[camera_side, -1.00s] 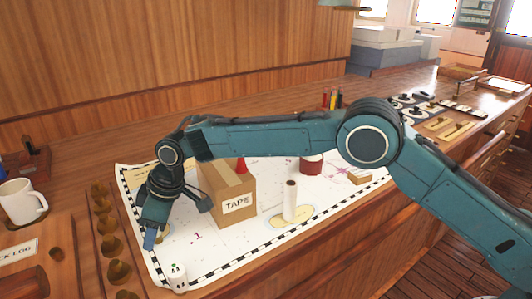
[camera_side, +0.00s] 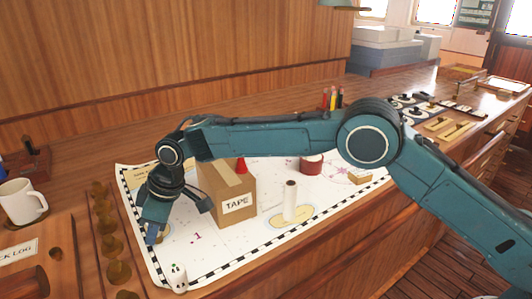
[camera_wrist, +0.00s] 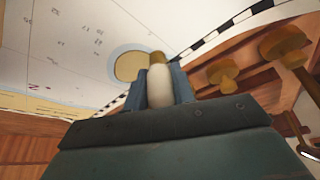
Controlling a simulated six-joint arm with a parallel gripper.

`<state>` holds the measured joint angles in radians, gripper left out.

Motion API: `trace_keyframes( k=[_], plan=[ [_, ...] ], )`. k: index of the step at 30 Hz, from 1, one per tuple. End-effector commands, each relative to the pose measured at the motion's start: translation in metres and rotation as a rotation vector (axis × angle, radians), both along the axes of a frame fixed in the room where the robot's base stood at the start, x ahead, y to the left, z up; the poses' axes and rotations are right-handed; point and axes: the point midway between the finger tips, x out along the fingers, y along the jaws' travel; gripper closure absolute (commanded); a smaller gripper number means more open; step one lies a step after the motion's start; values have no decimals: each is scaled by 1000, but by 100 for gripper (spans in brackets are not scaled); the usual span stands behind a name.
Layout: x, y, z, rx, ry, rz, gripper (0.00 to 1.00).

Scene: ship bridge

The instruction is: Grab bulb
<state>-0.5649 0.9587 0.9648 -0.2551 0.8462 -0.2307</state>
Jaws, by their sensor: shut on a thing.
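The bulb (camera_wrist: 160,88) shows in the wrist view as a pale rounded body with a brass-coloured end. It sits between the two blue fingers of my gripper (camera_wrist: 161,90), which is shut on it. In the side view my gripper (camera_side: 154,234) points down over the near left part of the chart, left of the tape box. The bulb cannot be made out in that view. In the wrist view a round tan patch on the chart lies behind the bulb.
A cardboard box marked TAPE (camera_side: 231,200) stands right of my gripper on the chart (camera_side: 215,250). A white roll (camera_side: 290,200) stands farther right. Several brass knobs (camera_side: 111,246) line the left side, near a white mug (camera_side: 22,201). A small white item (camera_side: 177,278) is at the front.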

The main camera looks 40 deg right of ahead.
Motion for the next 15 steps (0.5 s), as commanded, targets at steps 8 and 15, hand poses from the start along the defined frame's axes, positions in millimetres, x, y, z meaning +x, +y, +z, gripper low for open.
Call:
trace_keyframes(
  k=[8, 15],
  plan=[
    [1, 0, 17, 2, -2, -1, 96],
    [1, 0, 52, 3, -4, -1, 96]
  ],
)
